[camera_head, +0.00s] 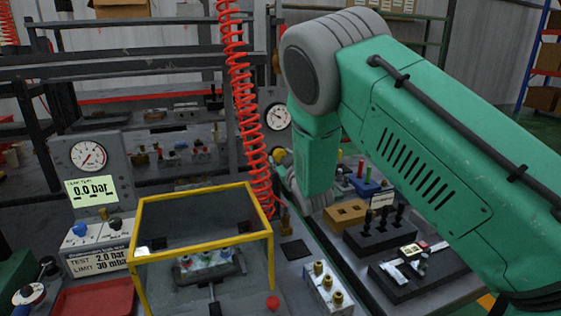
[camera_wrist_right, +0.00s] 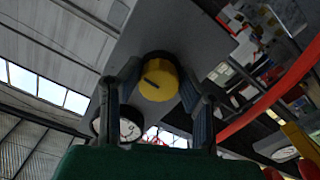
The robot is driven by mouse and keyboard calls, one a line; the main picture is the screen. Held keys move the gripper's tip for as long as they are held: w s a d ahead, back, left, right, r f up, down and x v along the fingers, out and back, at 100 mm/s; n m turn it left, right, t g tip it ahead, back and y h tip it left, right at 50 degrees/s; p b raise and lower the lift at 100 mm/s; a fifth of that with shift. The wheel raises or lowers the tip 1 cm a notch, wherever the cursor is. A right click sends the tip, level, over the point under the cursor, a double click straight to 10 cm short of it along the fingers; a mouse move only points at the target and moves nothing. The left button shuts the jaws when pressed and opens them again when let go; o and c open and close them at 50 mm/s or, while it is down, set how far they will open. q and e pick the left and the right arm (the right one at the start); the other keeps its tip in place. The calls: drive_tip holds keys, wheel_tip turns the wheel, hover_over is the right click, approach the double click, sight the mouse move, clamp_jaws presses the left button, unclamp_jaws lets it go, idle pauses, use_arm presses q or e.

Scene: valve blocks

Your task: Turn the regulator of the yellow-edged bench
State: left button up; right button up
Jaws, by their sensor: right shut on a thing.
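A yellow regulator knob (camera_wrist_right: 157,80) with a dark pointer mark sits on a grey panel (camera_wrist_right: 155,32) in the right wrist view. My right gripper (camera_wrist_right: 161,92) has one finger on each side of this knob and is shut on it. A round white gauge (camera_wrist_right: 126,128) shows beside the knob, partly behind the left finger. A gauge panel (camera_head: 277,117) stands left of that arm. The bench at left carries a yellow-edged clear guard (camera_head: 203,192). My left gripper is not in view.
A pressure gauge (camera_head: 88,155), a 0.0 bar display (camera_head: 91,190) and a blue knob (camera_head: 80,229) are on the left panel. A red coiled hose (camera_head: 246,110) hangs left of my arm. Black blocks with fittings (camera_head: 380,236) stand on the right bench.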

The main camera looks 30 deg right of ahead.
drive_tip(key=shift+n, duration=0.6)
drive_tip(key=o, duration=1.1)
drive_tip(key=shift+o, duration=0.2)
drive_tip(key=v, duration=1.2)
drive_tip(key=shift+f, duration=0.2)
drive_tip(key=shift+a, duration=0.1)
